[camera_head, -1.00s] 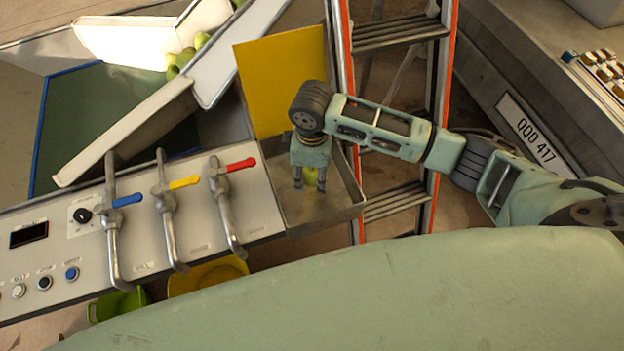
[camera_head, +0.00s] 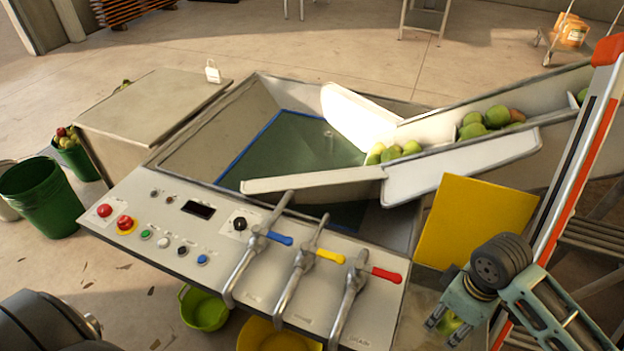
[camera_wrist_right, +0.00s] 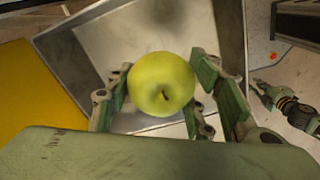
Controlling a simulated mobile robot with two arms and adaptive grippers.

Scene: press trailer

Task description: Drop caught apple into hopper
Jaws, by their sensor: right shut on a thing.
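My right gripper (camera_head: 444,329) is at the lower right of the head view, in front of the yellow panel. It is shut on a yellow-green apple (camera_head: 450,322). In the right wrist view the apple (camera_wrist_right: 161,83) sits between the two fingers, above a metal tray (camera_wrist_right: 90,45). The hopper (camera_head: 290,145) is a wide metal bin with a blue edge and a dark green inside, left of and beyond my right gripper.
A chute with several apples (camera_head: 487,122) slopes toward the hopper from the right. The yellow panel (camera_head: 475,222) and an orange ladder (camera_head: 572,190) stand close to my right arm. Green buckets (camera_head: 42,197) stand at left.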

